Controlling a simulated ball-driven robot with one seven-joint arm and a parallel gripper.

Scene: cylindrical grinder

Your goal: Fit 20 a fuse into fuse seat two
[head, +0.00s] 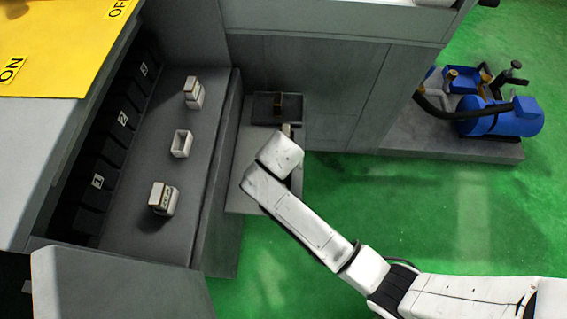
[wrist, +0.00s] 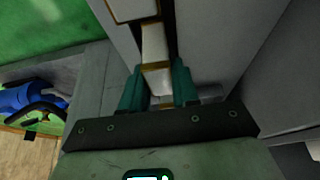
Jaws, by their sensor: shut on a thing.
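My gripper (wrist: 158,82) shows in the wrist view with its two teal fingers shut on a pale fuse (wrist: 155,50) with brass-coloured bands. The rating on the fuse cannot be read. In the head view my wrist hides most of the gripper, beside the grey ledge right of the cabinet. Fuse seat two (head: 181,144) is a small white open-topped holder on the grey panel, in line with the label 2. It looks empty. My gripper is to the right of it, apart from it.
White holders with filled tops stand near label 1 (head: 163,198) and label 3 (head: 193,92). A dark tray (head: 264,114) with a brownish piece lies on the ledge. A yellow ON/OFF panel (head: 60,45) overhangs the upper left. A blue pump (head: 500,118) stands at right.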

